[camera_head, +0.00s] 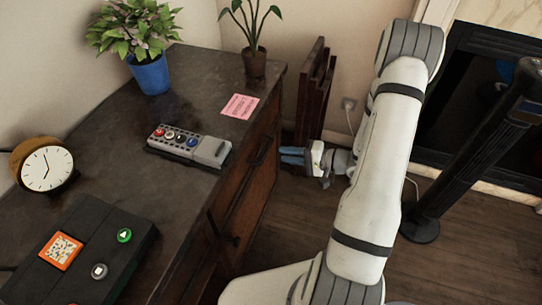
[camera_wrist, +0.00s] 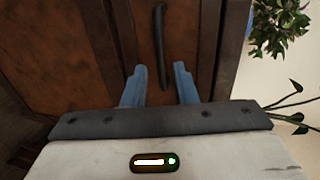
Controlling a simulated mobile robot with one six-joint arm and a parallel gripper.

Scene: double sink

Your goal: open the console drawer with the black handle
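The console (camera_head: 190,95) is a dark wooden cabinet with drawer fronts on its right side. A black bar handle (camera_head: 263,150) shows on an upper drawer front. In the wrist view the black handle (camera_wrist: 160,40) runs upright in the picture against the brown drawer front (camera_wrist: 128,35). The drawer looks closed. My gripper (camera_head: 286,155) is just right of the handle, facing the drawer front. In the wrist view its two blue fingers (camera_wrist: 158,78) are apart, with the handle's lower end between or just beyond them. I cannot tell whether they touch anything.
On the console top are a potted plant (camera_head: 150,75), a small plant (camera_head: 254,62), a pink note (camera_head: 240,106), a button panel (camera_head: 185,145), a clock (camera_head: 46,169) and a black box (camera_head: 85,250). Folded wooden boards (camera_head: 312,95) stand behind my gripper. A black post (camera_head: 465,150) stands at right.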

